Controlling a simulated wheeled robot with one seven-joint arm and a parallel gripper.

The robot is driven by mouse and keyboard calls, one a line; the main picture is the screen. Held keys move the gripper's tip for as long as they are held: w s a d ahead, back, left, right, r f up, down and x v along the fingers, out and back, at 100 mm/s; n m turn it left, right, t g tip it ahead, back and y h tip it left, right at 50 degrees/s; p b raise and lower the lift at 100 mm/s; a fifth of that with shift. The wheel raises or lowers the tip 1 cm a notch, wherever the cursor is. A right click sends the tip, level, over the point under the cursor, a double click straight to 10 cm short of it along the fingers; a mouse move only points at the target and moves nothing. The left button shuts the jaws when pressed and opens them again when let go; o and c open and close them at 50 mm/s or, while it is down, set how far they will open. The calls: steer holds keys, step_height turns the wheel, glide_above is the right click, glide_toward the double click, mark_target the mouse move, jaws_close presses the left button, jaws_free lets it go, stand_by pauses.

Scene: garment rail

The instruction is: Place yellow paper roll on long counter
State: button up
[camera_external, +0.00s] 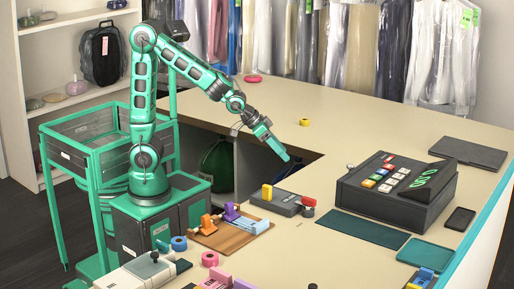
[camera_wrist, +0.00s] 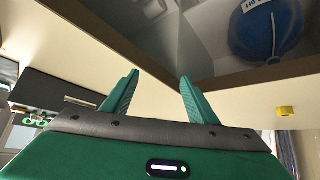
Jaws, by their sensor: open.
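A small yellow roll (camera_external: 304,122) lies on the long counter (camera_external: 375,115), on its far left part behind the cut-out. It also shows in the wrist view (camera_wrist: 285,111), to the right of my fingers. My gripper (camera_external: 285,157) hangs over the cut-out in the counter, in front of the yellow roll and apart from it. In the wrist view my gripper (camera_wrist: 158,95) has its two green fingers spread, with nothing between them.
A cash register (camera_external: 395,190), a dark laptop (camera_external: 468,153) and a phone (camera_external: 460,219) occupy the right side. A grey device (camera_external: 285,202) and a wooden board (camera_external: 230,232) with coloured clips lie in front. A pink item (camera_external: 252,79) lies at the back. The counter's middle back is clear.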

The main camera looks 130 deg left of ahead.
steer(key=s+d+m+g+h, duration=0.1)
steer(key=s+d+m+h, duration=0.25)
steer(key=d, duration=1.15)
steer(key=s+d+m+g+h, duration=0.1)
steer(key=s+d+m+h, duration=0.3)
steer(key=d, duration=1.2)
steer(key=s+d+m+g+y, duration=0.1)
steer(key=s+d+m, duration=0.3)
steer(key=s, duration=0.4)
steer(key=s+d+f+m+g+y, duration=0.1)
steer(key=s+d+m+g, duration=0.2)
steer(key=s+d, duration=0.4)
steer(key=s+m, duration=0.1)
steer(key=s, duration=0.1)
steer(key=shift+s, duration=0.3)
steer(key=shift+w+f, duration=0.15)
